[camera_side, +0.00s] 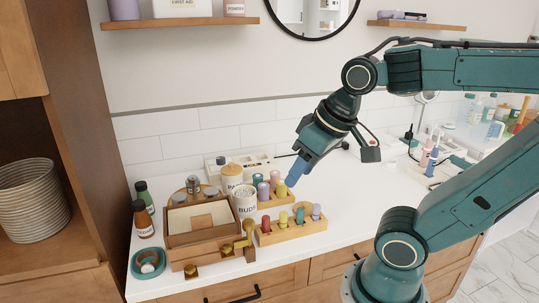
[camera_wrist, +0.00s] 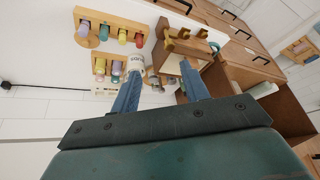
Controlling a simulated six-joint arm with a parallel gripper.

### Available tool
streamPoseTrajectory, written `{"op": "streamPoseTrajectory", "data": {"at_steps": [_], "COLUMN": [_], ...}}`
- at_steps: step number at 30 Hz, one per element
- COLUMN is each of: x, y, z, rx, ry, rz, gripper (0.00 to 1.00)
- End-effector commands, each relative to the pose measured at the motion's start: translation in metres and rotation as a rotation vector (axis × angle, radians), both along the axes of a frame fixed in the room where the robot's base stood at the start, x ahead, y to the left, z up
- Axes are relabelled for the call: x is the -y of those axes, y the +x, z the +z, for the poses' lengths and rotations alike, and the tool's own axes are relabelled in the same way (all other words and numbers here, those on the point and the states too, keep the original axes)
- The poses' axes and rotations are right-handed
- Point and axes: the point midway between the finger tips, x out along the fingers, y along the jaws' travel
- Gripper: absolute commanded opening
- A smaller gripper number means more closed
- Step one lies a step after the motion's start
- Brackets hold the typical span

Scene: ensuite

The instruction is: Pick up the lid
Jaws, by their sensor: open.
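My gripper (camera_side: 297,172) points down and left over the back of the counter, with blue fingers near the rear bottle rack. In the wrist view my gripper (camera_wrist: 160,85) is open, its fingers spread wide with nothing held between them. I cannot tell for certain which thing is the lid. A flat round wooden disc (camera_wrist: 86,40) beside the bottle rack in the wrist view could be it; I cannot make it out in the side view.
A front rack (camera_side: 290,232) and a rear rack (camera_side: 277,198) hold several coloured bottles. A wooden box (camera_side: 203,232) and dark bottles (camera_side: 143,218) stand at the left. A tall wooden cabinet (camera_side: 75,150) bounds the left side. The counter (camera_side: 355,195) right of the racks is clear.

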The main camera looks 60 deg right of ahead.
Motion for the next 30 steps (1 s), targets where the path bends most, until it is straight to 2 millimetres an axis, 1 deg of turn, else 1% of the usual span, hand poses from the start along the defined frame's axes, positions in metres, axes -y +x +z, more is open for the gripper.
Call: {"op": "streamPoseTrajectory", "data": {"at_steps": [8,16,22,30], "x": [0.043,0.097,0.144,0.207], "y": [0.034,0.060,0.070,0.069], "z": [-0.008,-0.026,-0.047,-0.084], "rx": [-0.094,-0.172,-0.226,-0.288], "ry": [0.090,0.180,0.243,0.324], "rz": [-0.346,-0.705,-0.972,-1.322], "gripper": [0.45,0.45,0.45,0.45]}}
